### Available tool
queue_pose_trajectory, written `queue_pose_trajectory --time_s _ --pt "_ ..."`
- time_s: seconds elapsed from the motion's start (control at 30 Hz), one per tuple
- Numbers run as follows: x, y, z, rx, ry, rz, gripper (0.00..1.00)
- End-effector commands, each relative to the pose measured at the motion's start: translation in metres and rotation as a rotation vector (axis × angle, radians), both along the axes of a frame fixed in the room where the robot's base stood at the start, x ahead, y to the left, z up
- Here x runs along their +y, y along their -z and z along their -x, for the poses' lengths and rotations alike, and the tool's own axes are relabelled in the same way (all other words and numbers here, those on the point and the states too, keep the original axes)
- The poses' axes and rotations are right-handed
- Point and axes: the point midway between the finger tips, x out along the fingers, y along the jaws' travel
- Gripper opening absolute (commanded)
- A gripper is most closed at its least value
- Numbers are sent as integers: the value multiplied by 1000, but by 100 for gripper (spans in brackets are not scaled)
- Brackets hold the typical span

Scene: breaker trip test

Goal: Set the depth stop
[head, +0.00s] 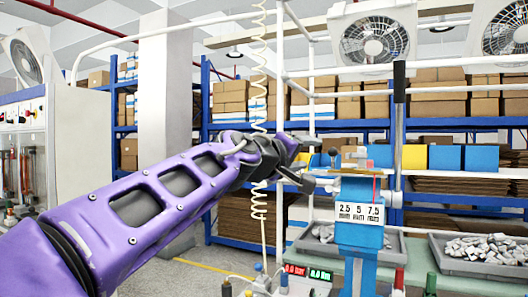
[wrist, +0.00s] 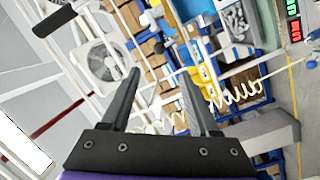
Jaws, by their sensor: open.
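A blue bench device (head: 359,232) stands right of centre in the head view. It bears a white plate (head: 359,212) marked 2.5, 5 and 7.5. Small fittings (head: 362,168) sit above the plate, and I cannot tell which part is the depth stop. A lever with a black handle (head: 399,95) rises at the device's right side. My gripper (head: 302,165) is just left of the device's top, and whether it touches anything is unclear. In the wrist view my gripper (wrist: 160,73) has its two dark fingers spread, with nothing seen held between them.
A tray of grey parts (head: 431,239) lies on the bench right of the device. Red and green displays (head: 307,272) stand at lower centre, near a coiled cream cable (head: 259,200). Yellow and blue bins (head: 447,158) are behind. Shelves with boxes (head: 345,102) line the back.

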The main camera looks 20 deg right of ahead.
Motion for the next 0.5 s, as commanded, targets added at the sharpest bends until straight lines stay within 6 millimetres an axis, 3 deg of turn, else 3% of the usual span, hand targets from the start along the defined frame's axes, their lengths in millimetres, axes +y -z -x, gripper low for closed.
queue_pose_trajectory --time_s 0.5 --pt "-69 -1 -36 0 5 -1 62"
